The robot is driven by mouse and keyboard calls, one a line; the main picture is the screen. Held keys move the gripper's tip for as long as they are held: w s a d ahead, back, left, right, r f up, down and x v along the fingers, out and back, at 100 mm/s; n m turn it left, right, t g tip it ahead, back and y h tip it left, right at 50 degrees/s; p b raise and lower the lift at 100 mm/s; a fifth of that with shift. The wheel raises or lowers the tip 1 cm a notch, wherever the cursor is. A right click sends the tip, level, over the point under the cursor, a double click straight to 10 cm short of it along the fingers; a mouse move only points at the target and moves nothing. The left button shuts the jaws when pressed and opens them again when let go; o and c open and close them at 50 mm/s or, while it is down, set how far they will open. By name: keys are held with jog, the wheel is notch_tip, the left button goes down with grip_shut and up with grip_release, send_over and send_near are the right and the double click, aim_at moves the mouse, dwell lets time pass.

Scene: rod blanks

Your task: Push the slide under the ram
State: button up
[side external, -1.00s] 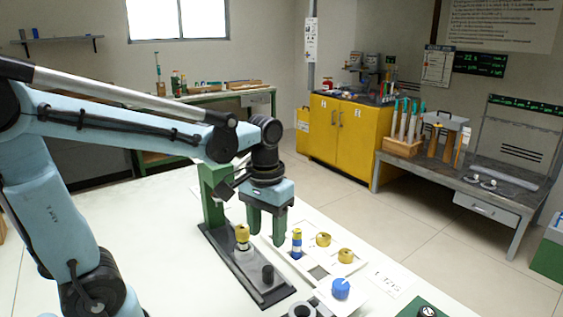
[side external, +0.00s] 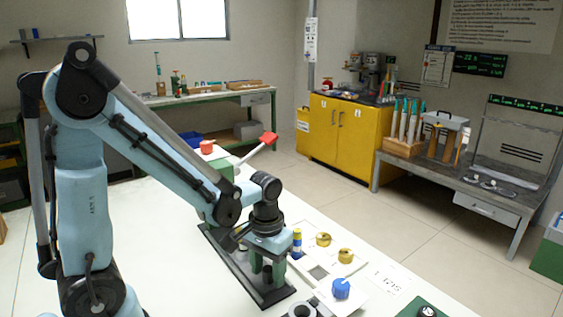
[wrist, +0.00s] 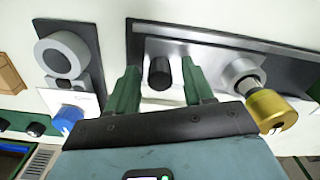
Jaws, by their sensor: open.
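The slide (wrist: 208,52) is a light grey block on a long dark base plate (side external: 218,249); a black knob (wrist: 159,73) stands up from it. A rod blank with a brass-yellow top (wrist: 271,110) sits in the slide's grey round socket, right in the wrist view; my arm hides it in the side view. My gripper (side external: 267,276) is low over the slide, its open green fingers on either side of the knob. In the wrist view (wrist: 161,80) a gap shows beside each finger. The green press (side external: 216,183) with a red-ended lever (side external: 268,138) stands at the plate's far end; its ram is hidden.
Bench left of the plate is clear.

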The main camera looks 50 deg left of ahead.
jog(key=shift+f, duration=0.1)
jog(key=shift+c, duration=0.3)
grip_shut()
jog(key=a, duration=1.1)
jog(key=shift+a, duration=0.35)
jog(key=shift+o, duration=0.3)
grip_release()
jog(key=shift+d, duration=0.1)
notch_tip(320, 180, up, 12)
jog(key=shift+r, duration=0.1)
